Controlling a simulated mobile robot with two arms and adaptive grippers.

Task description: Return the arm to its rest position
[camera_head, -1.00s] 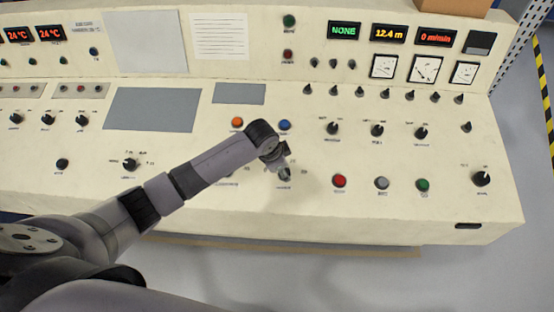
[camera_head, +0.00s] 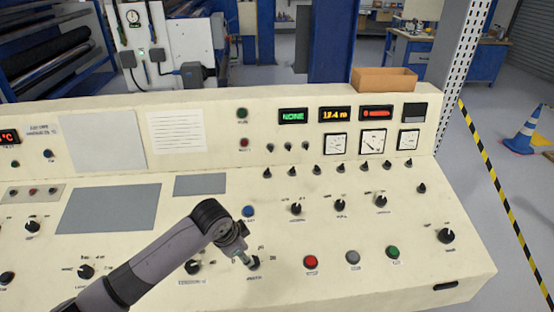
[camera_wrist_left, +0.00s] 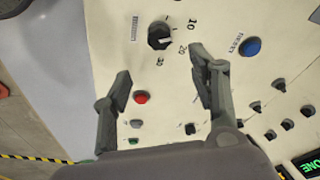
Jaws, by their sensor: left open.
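My left arm reaches in from the lower left of the head view. Its gripper (camera_head: 243,258) is over the lower part of the cream control panel (camera_head: 330,235), close to a black rotary knob (camera_head: 254,263). In the left wrist view the two fingers (camera_wrist_left: 163,66) are spread apart with nothing between them. A black knob (camera_wrist_left: 160,36) with a scale marked 10, 20 and 30 lies beyond the fingertips. Whether the fingertips touch the panel cannot be told. My right gripper is in neither view.
Red (camera_head: 311,262), grey (camera_head: 353,257) and green (camera_head: 393,252) buttons stand right of the gripper. A blue button (camera_head: 248,211) is above it. A cardboard box (camera_head: 384,80) sits on the console's top. Open floor with a striped line (camera_head: 505,200) lies to the right.

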